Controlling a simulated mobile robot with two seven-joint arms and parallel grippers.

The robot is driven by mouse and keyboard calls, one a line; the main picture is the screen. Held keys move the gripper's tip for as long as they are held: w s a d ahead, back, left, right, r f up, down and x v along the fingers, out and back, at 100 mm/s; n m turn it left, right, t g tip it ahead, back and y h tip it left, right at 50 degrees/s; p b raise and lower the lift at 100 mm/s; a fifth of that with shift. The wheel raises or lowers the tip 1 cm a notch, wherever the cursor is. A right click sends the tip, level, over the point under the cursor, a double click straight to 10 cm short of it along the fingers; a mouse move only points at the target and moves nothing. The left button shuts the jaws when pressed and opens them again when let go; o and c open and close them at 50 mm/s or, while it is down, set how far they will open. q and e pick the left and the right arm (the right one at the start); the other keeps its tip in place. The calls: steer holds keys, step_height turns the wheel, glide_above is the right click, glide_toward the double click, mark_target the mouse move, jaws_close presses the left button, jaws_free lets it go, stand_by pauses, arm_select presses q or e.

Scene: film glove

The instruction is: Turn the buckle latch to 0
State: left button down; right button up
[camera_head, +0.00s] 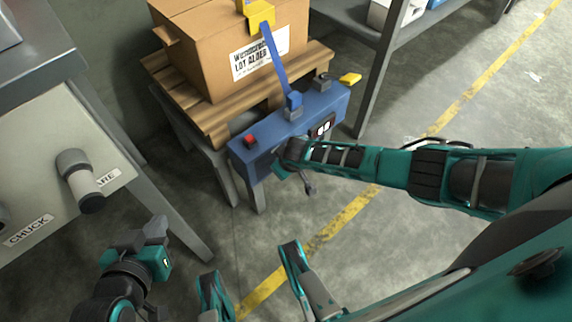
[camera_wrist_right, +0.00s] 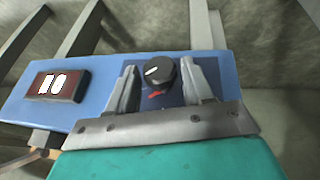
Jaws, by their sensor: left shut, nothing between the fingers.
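A blue control box (camera_head: 270,142) stands at the pallet's near side, with a tall blue lever (camera_head: 275,60), a red button (camera_head: 250,140) and a small lit display (camera_head: 322,128). In the right wrist view, a black round knob (camera_wrist_right: 159,72) with a white mark sits on the box's face above a red mark. My right gripper (camera_wrist_right: 165,85) is open, with a finger on either side of the knob and gaps visible. The wrist view's display (camera_wrist_right: 55,85) seems to read 10. No part is labelled as the buckle latch. My left gripper (camera_head: 155,240) is shut and empty at lower left.
A cardboard box (camera_head: 210,60) sits on a wooden pallet (camera_head: 225,120) behind the control box. A grey machine (camera_head: 60,150) with a knob stands at left. A shelf rack (camera_head: 370,70) is at the back right. The floor with its yellow line (camera_head: 350,210) is clear.

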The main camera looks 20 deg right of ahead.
steer(key=c, duration=0.8)
steer(key=shift+o, duration=0.2)
steer(key=shift+s+a+h, duration=0.1)
steer(key=shift+h, duration=0.2)
steer(key=shift+a+t+h, duration=0.1)
steer(key=shift+t+h, duration=0.2)
steer(key=shift+h, duration=0.1)
steer(key=shift+s+a+f+n+t+h, duration=0.15)
steer(key=shift+n+t+h, duration=0.1)
steer(key=shift+h, duration=0.35)
steer(key=shift+w+f+n+t+h, duration=0.15)
steer(key=shift+t+h, duration=0.1)
steer(key=shift+h, duration=0.35)
steer(key=shift+s+a+t+h, duration=0.15)
steer(key=shift+t+h, duration=0.15)
steer(key=shift+h, duration=0.2)
steer(key=shift+n+h, duration=0.3)
steer(key=shift+h, duration=0.2)
steer(key=shift+t, duration=0.3)
